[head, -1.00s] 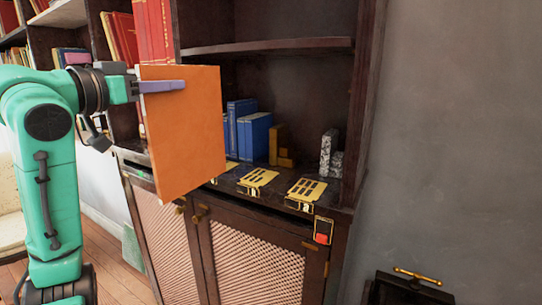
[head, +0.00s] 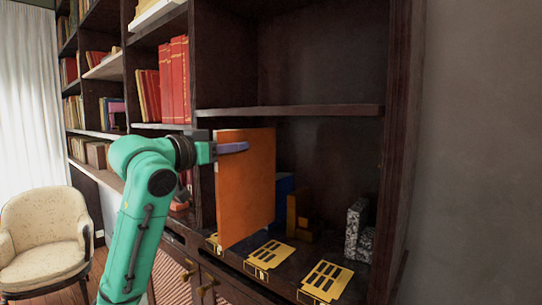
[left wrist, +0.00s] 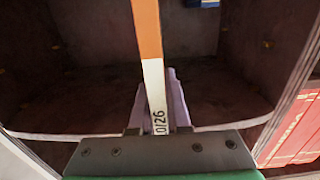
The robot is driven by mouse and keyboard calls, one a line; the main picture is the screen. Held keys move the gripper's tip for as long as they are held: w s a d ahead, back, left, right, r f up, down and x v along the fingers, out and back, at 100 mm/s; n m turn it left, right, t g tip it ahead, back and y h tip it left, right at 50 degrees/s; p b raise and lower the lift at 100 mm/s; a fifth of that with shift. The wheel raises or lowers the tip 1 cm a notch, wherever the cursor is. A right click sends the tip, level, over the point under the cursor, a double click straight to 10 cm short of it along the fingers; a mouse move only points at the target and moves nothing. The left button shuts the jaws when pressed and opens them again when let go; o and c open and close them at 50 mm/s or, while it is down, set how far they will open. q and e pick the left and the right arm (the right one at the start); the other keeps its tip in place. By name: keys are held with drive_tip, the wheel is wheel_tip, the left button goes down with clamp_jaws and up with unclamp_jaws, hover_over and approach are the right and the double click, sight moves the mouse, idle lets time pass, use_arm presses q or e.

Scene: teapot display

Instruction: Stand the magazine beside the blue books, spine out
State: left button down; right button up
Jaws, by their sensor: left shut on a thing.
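The magazine (head: 244,190) is a thin, upright orange slab at the left part of the open shelf bay. My left gripper (head: 233,148) is shut on its upper part. In the left wrist view, the magazine's narrow orange and white edge (left wrist: 150,60), printed with digits, faces the camera between the fingers (left wrist: 158,105). The blue books (head: 284,184) stand behind the magazine in the head view and are mostly hidden by it. I cannot tell how far the magazine reaches into the bay. My right gripper is not in view.
A yellow-brown bookend (head: 299,215) and a speckled grey bookend (head: 357,230) stand on the bay floor, with bare room between. Yellow cards (head: 326,281) lie along its front edge. An upper shelf board (head: 290,111) spans above. Red books (head: 174,85) fill the bay to the left.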

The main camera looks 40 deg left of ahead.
sight(274, 154)
use_arm(q)
drive_tip(key=w+p, duration=0.2)
drive_tip(key=w, duration=0.2)
drive_tip(key=w+p, duration=0.3)
drive_tip(key=w, duration=0.1)
drive_tip(key=w+p, duration=0.2)
drive_tip(key=w, duration=0.2)
drive_tip(key=shift+a+r, duration=0.15)
drive_tip(key=shift+r, duration=0.1)
drive_tip(key=f+p, duration=0.1)
drive_tip(key=w+f+p, duration=0.1)
drive_tip(key=f, duration=0.1)
drive_tip(key=shift+f, duration=0.25)
drive_tip(key=shift+s+f, duration=0.1)
drive_tip(key=shift+f, duration=0.35)
drive_tip(key=c, duration=0.9)
unclamp_jaws()
drive_tip(key=shift+r, duration=0.15)
